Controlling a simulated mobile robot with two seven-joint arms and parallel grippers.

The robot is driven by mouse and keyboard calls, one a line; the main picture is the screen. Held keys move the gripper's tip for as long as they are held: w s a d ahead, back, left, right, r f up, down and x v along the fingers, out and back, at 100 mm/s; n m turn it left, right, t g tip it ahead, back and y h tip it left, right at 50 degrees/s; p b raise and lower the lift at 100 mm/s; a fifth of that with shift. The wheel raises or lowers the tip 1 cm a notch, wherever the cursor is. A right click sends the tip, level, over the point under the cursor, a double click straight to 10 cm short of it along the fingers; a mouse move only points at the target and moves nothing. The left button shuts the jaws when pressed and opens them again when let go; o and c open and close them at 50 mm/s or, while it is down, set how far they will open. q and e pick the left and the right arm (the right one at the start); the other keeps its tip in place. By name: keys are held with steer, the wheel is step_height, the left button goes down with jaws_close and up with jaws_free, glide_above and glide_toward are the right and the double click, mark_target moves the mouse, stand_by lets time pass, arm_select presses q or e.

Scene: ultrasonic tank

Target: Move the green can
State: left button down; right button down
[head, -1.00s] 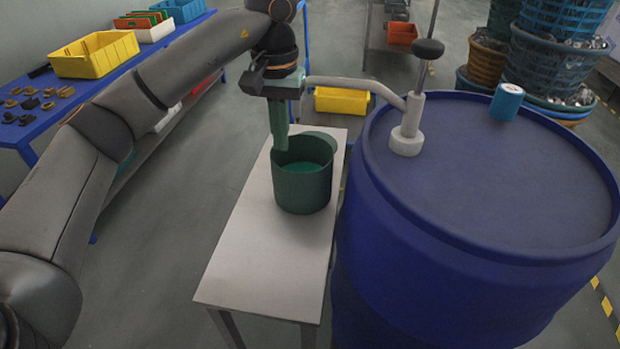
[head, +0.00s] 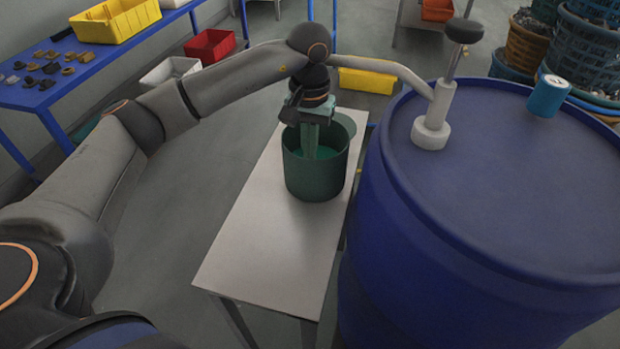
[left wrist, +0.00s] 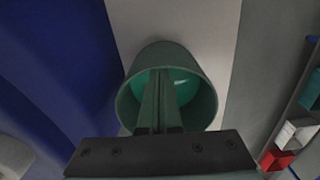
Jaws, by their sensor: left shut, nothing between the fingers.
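The green can (head: 316,178) stands upright on a small pale table (head: 262,245), open at the top, with green liquid or a green floor inside. It has a tab or handle at its back right rim. My left gripper (head: 309,150) is above the can, pointing down, its fingers shut together and empty. The fingers overlap the can's opening; how deep they reach I cannot tell. In the left wrist view the can (left wrist: 204,108) lies under the fingers (left wrist: 158,100), its rim around them. My right gripper is not in view.
A blue drum (head: 490,180) stands close to the table's right side. It carries a hand pump (head: 433,122) whose spout reaches left behind my gripper, and a blue can (head: 548,95). A yellow bin (head: 367,80) lies behind. The table's front half is clear.

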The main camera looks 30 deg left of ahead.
mark_target(310, 180)
arm_select(q)
step_height(310, 180, down, 9)
steer(key=shift+r, duration=0.1)
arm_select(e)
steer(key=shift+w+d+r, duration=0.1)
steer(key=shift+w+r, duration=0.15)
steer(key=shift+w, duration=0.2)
arm_select(q)
steer(key=shift+s, duration=0.1)
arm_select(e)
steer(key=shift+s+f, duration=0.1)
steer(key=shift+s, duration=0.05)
